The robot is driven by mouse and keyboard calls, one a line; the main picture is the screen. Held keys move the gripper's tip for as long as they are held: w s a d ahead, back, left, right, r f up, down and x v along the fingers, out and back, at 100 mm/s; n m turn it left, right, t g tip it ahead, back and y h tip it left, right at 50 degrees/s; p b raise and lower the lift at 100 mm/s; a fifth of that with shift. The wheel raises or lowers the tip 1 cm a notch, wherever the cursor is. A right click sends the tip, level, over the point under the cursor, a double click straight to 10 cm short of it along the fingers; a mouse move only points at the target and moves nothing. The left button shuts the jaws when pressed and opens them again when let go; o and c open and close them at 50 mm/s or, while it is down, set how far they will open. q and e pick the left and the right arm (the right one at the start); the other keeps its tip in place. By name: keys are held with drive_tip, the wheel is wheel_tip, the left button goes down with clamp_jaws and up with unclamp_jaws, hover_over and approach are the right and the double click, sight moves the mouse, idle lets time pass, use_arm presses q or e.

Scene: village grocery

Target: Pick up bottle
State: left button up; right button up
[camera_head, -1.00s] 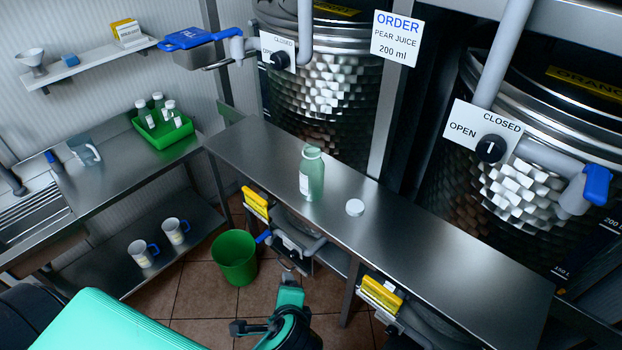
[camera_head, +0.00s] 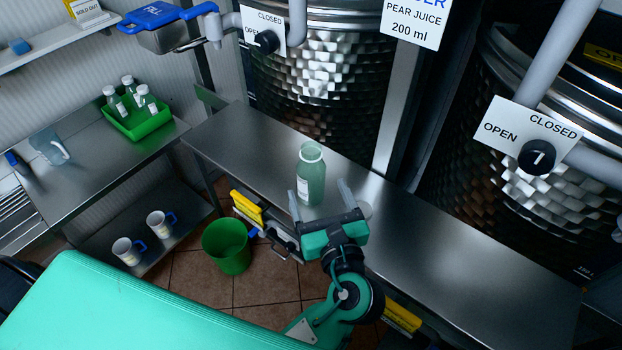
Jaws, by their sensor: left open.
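A green translucent bottle (camera_head: 311,176) with a white label and an open top stands upright on the steel counter (camera_head: 440,240). My left gripper (camera_head: 318,198) is open, its two grey fingers spread and pointing at the bottle from the near side. The fingers overlap the bottle's lower part in the view; I cannot tell whether they touch it. My right gripper is not in view.
A green tray (camera_head: 150,124) with several small bottles stands on the left table. Mugs (camera_head: 161,224) stand on its lower shelf. A green bin (camera_head: 228,246) is on the floor. Large steel tanks (camera_head: 318,90) with taps stand behind the counter. The counter's right part is clear.

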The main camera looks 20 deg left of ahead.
sight(313, 181)
use_arm(q)
drive_tip(key=x, duration=0.3)
drive_tip(key=shift+w+a+f, duration=0.1)
drive_tip(key=shift+w+f, duration=0.05)
drive_tip(key=shift+w+a+b, duration=0.35)
drive_tip(key=shift+w+b, duration=0.2)
drive_tip(key=shift+b, duration=0.15)
drive_tip(key=b+x, duration=0.2)
drive_tip(key=x, duration=0.2)
drive_tip(key=shift+w+d, duration=0.1)
drive_tip(key=shift+w, duration=0.2)
drive_tip(key=shift+c, duration=0.7)
drive_tip(key=c, duration=1)
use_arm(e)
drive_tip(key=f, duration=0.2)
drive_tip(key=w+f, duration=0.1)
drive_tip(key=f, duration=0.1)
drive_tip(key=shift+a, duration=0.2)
